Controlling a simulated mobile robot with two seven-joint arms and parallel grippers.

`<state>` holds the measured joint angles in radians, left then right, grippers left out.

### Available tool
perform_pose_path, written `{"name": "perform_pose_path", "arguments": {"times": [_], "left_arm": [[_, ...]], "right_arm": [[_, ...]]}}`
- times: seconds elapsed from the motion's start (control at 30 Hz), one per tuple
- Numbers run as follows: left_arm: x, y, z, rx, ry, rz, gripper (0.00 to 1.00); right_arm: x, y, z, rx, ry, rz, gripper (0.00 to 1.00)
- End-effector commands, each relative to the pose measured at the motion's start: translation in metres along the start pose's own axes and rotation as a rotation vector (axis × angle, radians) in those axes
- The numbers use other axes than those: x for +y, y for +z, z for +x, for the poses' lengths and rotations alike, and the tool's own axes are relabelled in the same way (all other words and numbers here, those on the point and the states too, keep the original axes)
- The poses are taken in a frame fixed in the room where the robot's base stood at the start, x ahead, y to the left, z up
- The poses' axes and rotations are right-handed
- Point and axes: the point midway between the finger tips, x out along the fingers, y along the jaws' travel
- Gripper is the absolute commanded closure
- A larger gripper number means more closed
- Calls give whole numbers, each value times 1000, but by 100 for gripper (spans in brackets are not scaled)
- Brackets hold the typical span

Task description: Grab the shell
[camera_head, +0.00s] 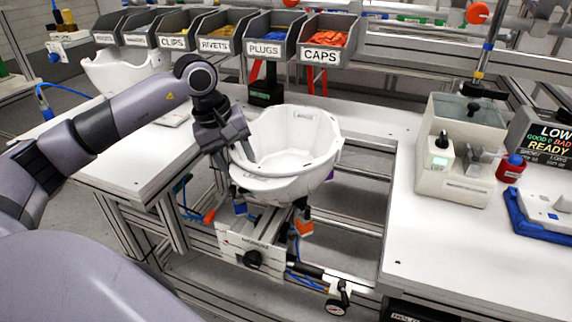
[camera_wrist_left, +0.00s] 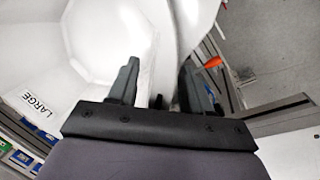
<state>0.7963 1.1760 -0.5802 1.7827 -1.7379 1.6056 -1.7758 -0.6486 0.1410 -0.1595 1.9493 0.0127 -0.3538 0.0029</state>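A white helmet shell (camera_head: 292,135) sits open side up on a fixture (camera_head: 252,243) in the gap between the white worktops. My left gripper (camera_head: 234,150) is at the shell's left rim, pointing down. In the left wrist view the shell (camera_wrist_left: 110,35) fills the upper left, and its rim runs down between the two fingers of my left gripper (camera_wrist_left: 160,88). The fingers stand wide apart, one inside the shell and one outside. I cannot see either finger pressing on the wall. My right gripper is not in view.
Another white shell (camera_head: 125,72) stands at the back left. Labelled bins, including PLUGS (camera_head: 266,47) and CAPS (camera_head: 322,53), line the back. A beige press machine (camera_head: 460,150) and a red-and-blue object (camera_head: 511,168) stand on the right worktop. The right worktop's front (camera_head: 470,250) is clear.

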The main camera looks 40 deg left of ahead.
Motion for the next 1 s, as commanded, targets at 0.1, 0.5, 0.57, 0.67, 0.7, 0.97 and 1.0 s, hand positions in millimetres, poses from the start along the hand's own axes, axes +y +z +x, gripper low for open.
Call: {"name": "perform_pose_path", "arguments": {"times": [0.1,0.5,0.57,0.67,0.7,0.97,1.0], "left_arm": [[0,0,0,0,0,0,91],[2,-1,-6,2,5,0,100],[4,-1,-12,4,7,0,100],[9,-1,-28,5,10,1,100],[11,-1,-35,4,10,0,100],[23,0,-79,3,8,0,100],[24,-1,-83,2,8,0,100]], "right_arm": [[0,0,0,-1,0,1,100],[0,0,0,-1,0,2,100],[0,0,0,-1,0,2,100],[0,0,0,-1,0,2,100],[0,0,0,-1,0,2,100],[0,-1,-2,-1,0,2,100],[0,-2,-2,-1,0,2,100]]}}
